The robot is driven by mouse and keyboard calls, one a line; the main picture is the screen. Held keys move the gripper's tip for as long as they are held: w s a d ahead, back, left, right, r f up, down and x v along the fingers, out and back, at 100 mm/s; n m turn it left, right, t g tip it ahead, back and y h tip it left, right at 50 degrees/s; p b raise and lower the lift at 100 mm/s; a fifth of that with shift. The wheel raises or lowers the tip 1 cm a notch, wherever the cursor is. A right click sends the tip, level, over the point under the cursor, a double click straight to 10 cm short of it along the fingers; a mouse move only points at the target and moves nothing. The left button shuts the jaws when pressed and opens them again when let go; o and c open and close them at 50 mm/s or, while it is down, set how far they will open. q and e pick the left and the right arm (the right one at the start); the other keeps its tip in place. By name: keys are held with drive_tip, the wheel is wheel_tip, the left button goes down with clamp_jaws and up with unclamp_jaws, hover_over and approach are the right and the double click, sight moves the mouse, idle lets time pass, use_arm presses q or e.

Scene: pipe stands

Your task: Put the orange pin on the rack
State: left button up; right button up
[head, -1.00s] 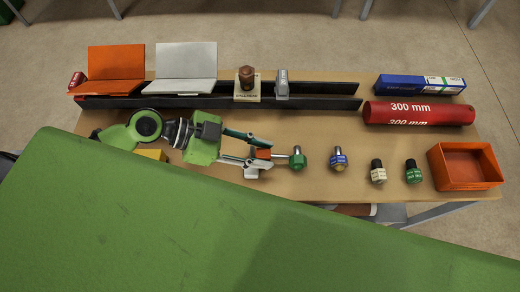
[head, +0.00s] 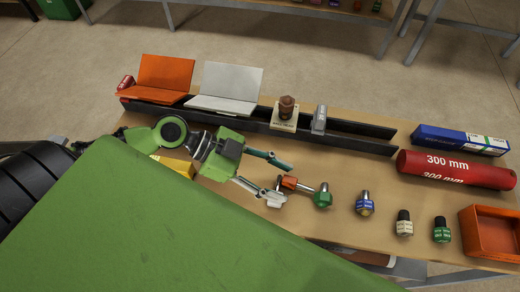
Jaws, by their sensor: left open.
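The orange pin (head: 288,182) lies on the wooden table, its pale shaft pointing right toward the green pin (head: 322,198). My left gripper (head: 283,183) is open, its two fingers on either side of the orange pin's left end. I cannot tell whether either finger touches it. The rack appears to be the long black rail (head: 362,139) along the back of the table. It bears an orange angled plate (head: 166,73), a grey angled plate (head: 232,82), a brown-topped block (head: 285,122) and a grey block (head: 320,120). My right gripper is not in view.
A blue pin (head: 365,205), a white pin (head: 404,226) and another green pin (head: 441,232) stand to the right. Beyond are an orange tray (head: 482,252), a red tube (head: 455,169) and a blue box (head: 450,137). A yellow object (head: 175,165) is partly hidden beside my left arm.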

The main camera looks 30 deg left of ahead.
use_arm(q)
drive_tip(key=shift+v, duration=2.45)
